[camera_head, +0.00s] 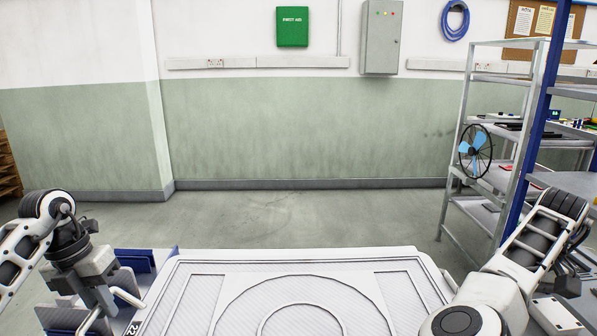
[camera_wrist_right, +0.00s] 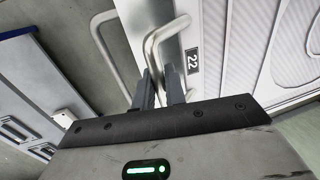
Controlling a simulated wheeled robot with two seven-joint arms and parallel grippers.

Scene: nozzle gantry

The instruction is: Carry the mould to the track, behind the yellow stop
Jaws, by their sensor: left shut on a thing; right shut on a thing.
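The mould (camera_head: 232,283) is a large white slab with a raised border and ring shapes on top. It fills the bottom middle of the head view, and part of it shows in the right wrist view (camera_wrist_right: 233,30) with a "22" label. My left gripper (camera_head: 108,303) is shut on the white handle (camera_head: 128,298) at the mould's left side. My right gripper (camera_wrist_right: 163,88) is shut on a bent white handle (camera_wrist_right: 158,38) of the mould. In the head view my right arm hides that gripper. I see neither the track nor the yellow stop.
Blue and grey panels (camera_head: 137,260) stand beside the mould's left edge. A metal shelf rack (camera_head: 466,115) with a blue fan (camera_head: 475,152) stands at the right. Bare floor (camera_head: 300,215) lies between the mould and the green-and-white wall (camera_head: 300,130).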

